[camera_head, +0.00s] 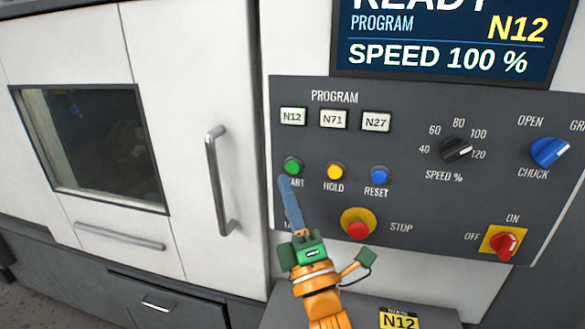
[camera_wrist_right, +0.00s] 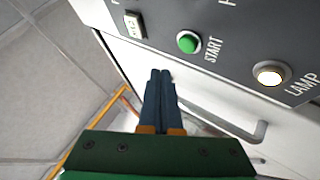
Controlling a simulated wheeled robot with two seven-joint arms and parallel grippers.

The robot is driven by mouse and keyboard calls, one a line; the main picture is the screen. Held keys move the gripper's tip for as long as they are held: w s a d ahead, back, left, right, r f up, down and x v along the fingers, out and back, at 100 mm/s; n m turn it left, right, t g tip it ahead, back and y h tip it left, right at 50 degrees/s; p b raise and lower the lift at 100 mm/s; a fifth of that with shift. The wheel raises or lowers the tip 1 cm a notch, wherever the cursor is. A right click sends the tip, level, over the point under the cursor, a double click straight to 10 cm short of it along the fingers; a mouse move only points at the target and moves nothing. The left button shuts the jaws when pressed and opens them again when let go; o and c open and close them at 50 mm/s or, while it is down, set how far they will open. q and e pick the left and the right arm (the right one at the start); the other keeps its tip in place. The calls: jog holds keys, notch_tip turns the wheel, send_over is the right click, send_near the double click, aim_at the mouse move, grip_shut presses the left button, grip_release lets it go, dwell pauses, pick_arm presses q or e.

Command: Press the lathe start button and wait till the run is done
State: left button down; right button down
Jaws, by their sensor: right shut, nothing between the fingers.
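The green START button (camera_head: 292,166) sits on the dark control panel, left of the yellow HOLD button (camera_head: 334,171) and the blue RESET button (camera_head: 379,175). It also shows in the right wrist view (camera_wrist_right: 188,42). My right gripper (camera_head: 284,181) is shut and empty, its blue fingertips just below the button in the head view, covering part of the START label. In the right wrist view the closed fingers (camera_wrist_right: 160,76) show below and left of the button; contact cannot be confirmed. The screen (camera_head: 450,38) reads READY, cut at the top, with PROGRAM N12 and SPEED 100 %. My left gripper is out of view.
A red STOP button (camera_head: 357,229) on a yellow base sits right of my gripper. A red OFF/ON switch (camera_head: 506,244), blue chuck knob (camera_head: 549,151) and black speed knob (camera_head: 456,149) are further right. The lathe door handle (camera_head: 219,180) juts out left. A LAMP button (camera_wrist_right: 271,73) is near.

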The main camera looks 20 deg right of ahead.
aim_at(293, 167)
jog(key=shift+w+d, duration=0.5)
jog(key=shift+w, duration=0.2)
jog(key=shift+w+d, duration=0.45)
jog(key=shift+w, duration=0.25)
dwell(1.0)
jog(key=shift+w+d, duration=0.25)
jog(key=shift+w, duration=0.1)
jog(key=shift+w+d, duration=0.2)
jog(key=shift+w, duration=0.1)
dwell(0.7)
jog(key=shift+s+a, duration=0.45)
jog(key=shift+s, duration=0.25)
